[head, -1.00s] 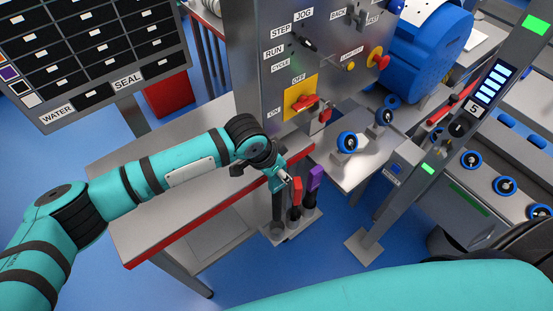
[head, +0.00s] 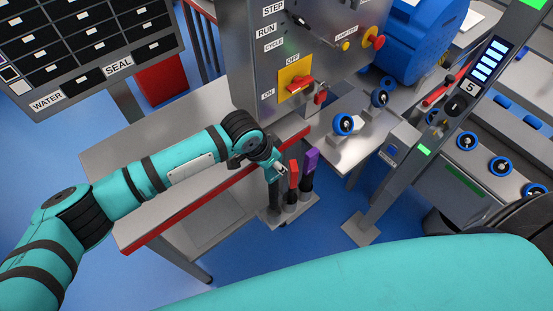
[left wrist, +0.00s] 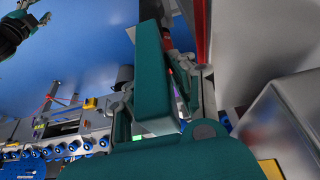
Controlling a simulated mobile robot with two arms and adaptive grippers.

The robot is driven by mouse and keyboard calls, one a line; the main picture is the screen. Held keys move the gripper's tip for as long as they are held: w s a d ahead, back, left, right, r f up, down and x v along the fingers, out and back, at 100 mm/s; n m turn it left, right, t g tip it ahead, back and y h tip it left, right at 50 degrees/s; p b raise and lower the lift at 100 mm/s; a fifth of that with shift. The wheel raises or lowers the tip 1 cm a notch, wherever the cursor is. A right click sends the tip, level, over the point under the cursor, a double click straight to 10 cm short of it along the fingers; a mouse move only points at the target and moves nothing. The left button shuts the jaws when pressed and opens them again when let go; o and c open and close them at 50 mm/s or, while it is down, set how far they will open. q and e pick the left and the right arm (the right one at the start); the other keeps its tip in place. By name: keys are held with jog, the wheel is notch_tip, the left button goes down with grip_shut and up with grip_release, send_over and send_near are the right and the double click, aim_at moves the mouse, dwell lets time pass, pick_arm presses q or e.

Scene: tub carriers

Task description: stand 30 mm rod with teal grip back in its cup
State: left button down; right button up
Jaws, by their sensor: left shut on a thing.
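My left gripper (head: 281,171) is shut on the teal grip (left wrist: 153,75), a long block between the fingers in the left wrist view. In the head view the dark rod (head: 273,194) hangs below the gripper, roughly upright, over the left cup of a small grey rack (head: 268,219). I cannot tell whether its lower end is inside the cup. A red-grip rod (head: 293,175) and a purple-grip rod (head: 311,160) stand in cups just to the right.
A steel table (head: 150,160) with a red front edge lies behind and left of the rack. A control panel (head: 275,50) rises behind it. A grey post (head: 405,160) stands to the right. Blue floor is open in front of the rack.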

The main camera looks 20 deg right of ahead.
aim_at(266, 174)
pick_arm(q)
jog(key=shift+f+b, duration=0.3)
jog(key=shift+f, duration=0.5)
jog(key=shift+f+b, duration=1.2)
jog(key=shift+f, duration=0.85)
jog(key=shift+f+b, duration=1.25)
jog(key=shift+f, duration=0.85)
pick_arm(e)
jog(key=shift+a+f, duration=0.1)
jog(key=shift+f, duration=2.8)
pick_arm(q)
jog(key=c, duration=1)
grip_release()
jog(key=shift+c, duration=0.2)
jog(key=v, duration=1.2)
